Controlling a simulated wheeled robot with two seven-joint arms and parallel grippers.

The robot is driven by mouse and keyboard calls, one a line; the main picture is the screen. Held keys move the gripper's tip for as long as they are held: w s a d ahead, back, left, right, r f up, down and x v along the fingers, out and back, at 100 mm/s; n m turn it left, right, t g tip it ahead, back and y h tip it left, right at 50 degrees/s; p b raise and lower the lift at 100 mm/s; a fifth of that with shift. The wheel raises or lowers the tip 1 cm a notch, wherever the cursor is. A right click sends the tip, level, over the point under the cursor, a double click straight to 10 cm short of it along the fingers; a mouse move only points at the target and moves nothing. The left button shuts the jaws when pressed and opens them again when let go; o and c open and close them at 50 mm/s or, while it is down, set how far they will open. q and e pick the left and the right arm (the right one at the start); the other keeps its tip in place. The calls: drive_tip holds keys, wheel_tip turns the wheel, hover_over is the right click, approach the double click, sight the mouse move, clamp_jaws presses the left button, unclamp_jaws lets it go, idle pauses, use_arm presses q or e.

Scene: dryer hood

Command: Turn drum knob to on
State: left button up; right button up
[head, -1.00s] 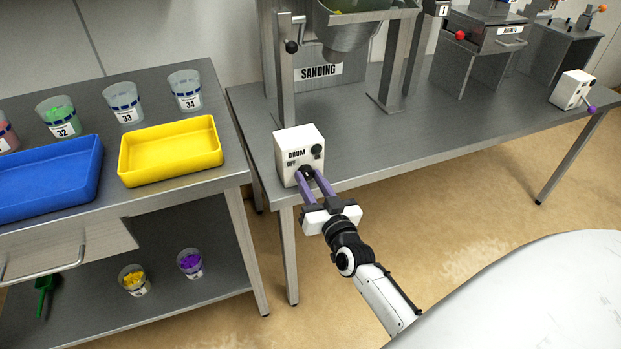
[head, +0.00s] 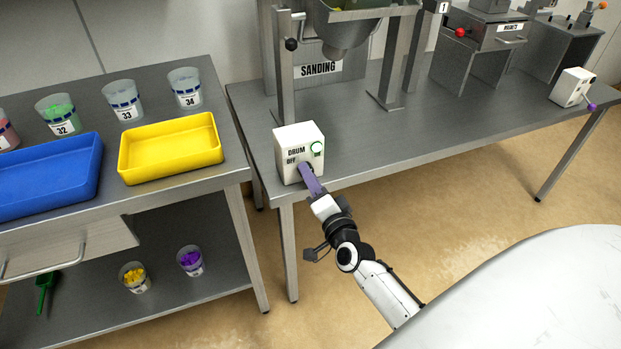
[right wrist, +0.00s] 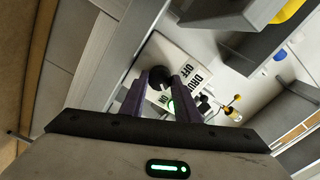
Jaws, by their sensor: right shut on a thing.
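The white drum control box (head: 288,140) stands on the front left corner of the grey steel bench, marked DRUM and OFF in the head view. A round lamp (head: 316,149) at its upper right glows green. My right gripper (head: 308,172) is shut on the black drum knob, which it mostly hides in the head view. In the right wrist view the purple fingers lie on both sides of the dark knob (right wrist: 161,77), and the labels OFF, DRUM and ON show on the box (right wrist: 178,58). My left gripper is not in view.
The bench (head: 450,115) carries the sanding machine (head: 318,70) behind the box and another white box (head: 570,88) at its right end. A side table at left holds a yellow tray (head: 170,160), a blue tray (head: 45,185) and several cups.

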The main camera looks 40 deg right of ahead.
drive_tip(key=shift+m, duration=1.1)
drive_tip(key=o, duration=1.1)
drive_tip(key=shift+c, duration=0.2)
drive_tip(key=shift+s, duration=0.15)
drive_tip(key=v, duration=1)
